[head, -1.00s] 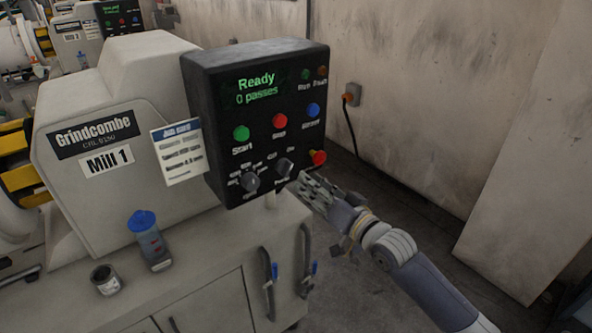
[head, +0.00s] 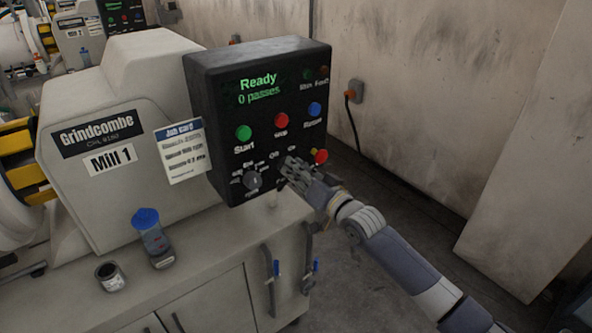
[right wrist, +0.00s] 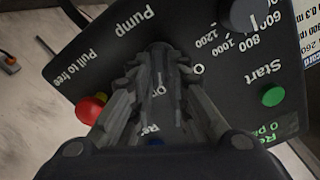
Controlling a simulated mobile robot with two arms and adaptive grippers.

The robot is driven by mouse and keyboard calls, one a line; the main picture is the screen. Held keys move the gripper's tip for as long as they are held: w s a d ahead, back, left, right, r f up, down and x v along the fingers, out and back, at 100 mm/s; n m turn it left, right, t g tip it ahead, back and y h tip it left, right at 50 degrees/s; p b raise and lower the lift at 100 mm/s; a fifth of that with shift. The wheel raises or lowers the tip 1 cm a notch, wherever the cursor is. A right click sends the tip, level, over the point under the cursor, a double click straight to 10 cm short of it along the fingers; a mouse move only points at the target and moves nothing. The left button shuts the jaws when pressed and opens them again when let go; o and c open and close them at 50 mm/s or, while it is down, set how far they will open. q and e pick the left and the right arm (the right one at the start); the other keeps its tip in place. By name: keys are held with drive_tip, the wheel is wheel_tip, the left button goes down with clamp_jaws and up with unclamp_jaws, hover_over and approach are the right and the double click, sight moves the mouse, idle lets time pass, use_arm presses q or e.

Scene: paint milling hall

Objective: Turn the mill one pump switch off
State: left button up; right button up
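The Mill 1 control box (head: 205,110) is black and its display reads "Ready, 0 passes". The pump switch is a dark knob at the lower part of the panel, mostly hidden by my right gripper (head: 288,168) in the head view. In the right wrist view, the fingers of my right gripper (right wrist: 160,62) reach to the panel beside the "Pump" label, one on each side of the dark knob. Whether they press on it is unclear, and its pointer cannot be read. My left gripper is out of view.
The speed knob (head: 252,181) sits left of my fingers, and the red pull-to-free button (head: 320,156) sits close on their right. A blue-capped bottle (head: 152,240) and a small open can (head: 110,276) stand on the mill's base. Floor to the right is clear.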

drive_tip(key=shift+n, duration=0.3)
clamp_jaws()
drive_tip(key=n, duration=0.7)
drive_tip(key=n+b, duration=0.1)
drive_tip(key=n, duration=0.3)
drive_tip(key=shift+s+a, duration=0.25)
drive_tip(key=shift+a, duration=0.05)
drive_tip(key=shift+n, duration=0.3)
drive_tip(key=o, duration=0.6)
unclamp_jaws()
drive_tip(key=shift+o, duration=0.2)
drive_tip(key=v, duration=1.2)
